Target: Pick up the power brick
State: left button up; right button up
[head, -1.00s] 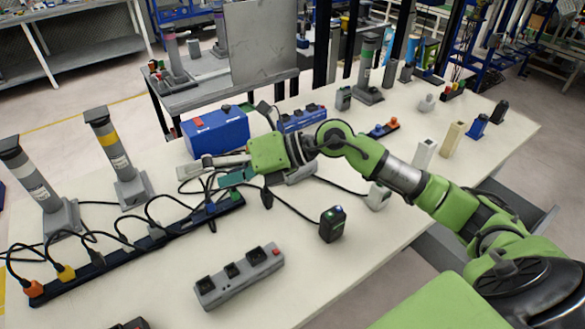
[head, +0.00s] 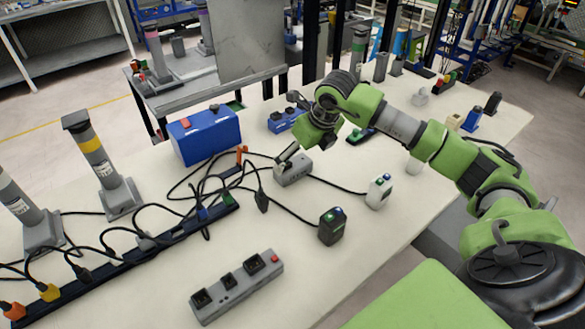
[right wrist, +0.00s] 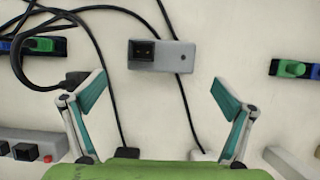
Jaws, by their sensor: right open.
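The power brick, a grey box with a black socket (head: 294,172), lies on the table amid cables, and it also shows in the right wrist view (right wrist: 174,56). My right gripper (head: 287,152) points down just above it in the head view and hides part of its top. In the right wrist view my right gripper (right wrist: 158,88) is open with its fingers wide apart and nothing between them. The brick lies ahead of the fingertips, apart from them. My left gripper is not in view.
A blue box (head: 205,136) stands behind on the left. Black cables (head: 215,180) loop left of the brick. A black adapter (head: 332,226), a white adapter (head: 379,190) and a grey power strip (head: 236,288) lie nearer. Bare table separates them.

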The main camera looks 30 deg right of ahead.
aim_at(295, 165)
jog(key=shift+w+p+x, duration=0.2)
jog(key=shift+p+x, duration=0.2)
jog(key=shift+x, duration=1.25)
jog(key=shift+w+p+x, duration=0.15)
jog(key=shift+p+x, duration=0.2)
jog(key=shift+x, duration=1.3)
jog(key=shift+r, duration=0.2)
jog(key=c, duration=1.4)
